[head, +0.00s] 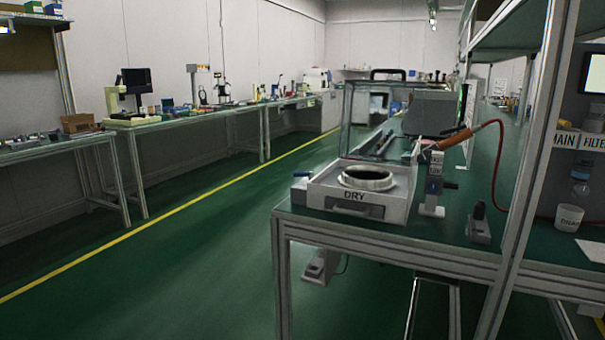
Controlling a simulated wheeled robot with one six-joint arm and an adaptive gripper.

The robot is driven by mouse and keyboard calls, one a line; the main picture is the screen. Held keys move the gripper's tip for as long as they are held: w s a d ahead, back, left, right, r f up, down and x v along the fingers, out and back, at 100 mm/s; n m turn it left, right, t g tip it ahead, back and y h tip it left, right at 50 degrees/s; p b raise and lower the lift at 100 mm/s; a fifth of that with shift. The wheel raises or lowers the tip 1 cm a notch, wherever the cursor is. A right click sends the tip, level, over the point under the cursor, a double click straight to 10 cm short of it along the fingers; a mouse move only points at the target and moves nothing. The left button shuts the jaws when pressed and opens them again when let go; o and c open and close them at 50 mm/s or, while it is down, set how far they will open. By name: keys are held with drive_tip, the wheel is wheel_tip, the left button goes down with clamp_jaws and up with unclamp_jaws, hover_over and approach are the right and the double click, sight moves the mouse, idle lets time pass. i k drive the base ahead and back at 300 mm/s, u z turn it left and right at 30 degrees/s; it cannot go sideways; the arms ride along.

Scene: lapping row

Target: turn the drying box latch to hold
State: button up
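The drying box is a low pale box with "DRY" on its front (318,192), near the left front corner of the green-topped bench on the right. A round metal ring (367,179) is set in its top. A dark recessed handle (355,209) is on its front face. A small grey part with a dark blue lever (300,184) sits at its left side. Beside its right side stands an upright grey block with a blue lever (433,188). Which part is the latch, and its position, I cannot tell from here. My gripper is not in view.
A red hose (490,124) runs from an orange-handled tool. A small dark-topped device (479,224) is near the front edge. The green floor aisle (190,270) on the left is clear.

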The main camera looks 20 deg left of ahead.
sight(310, 175)
drive_tip(key=k, duration=0.6)
drive_tip(key=u, duration=0.8)
drive_tip(key=i, duration=1.2)
drive_tip(key=z, duration=0.05)
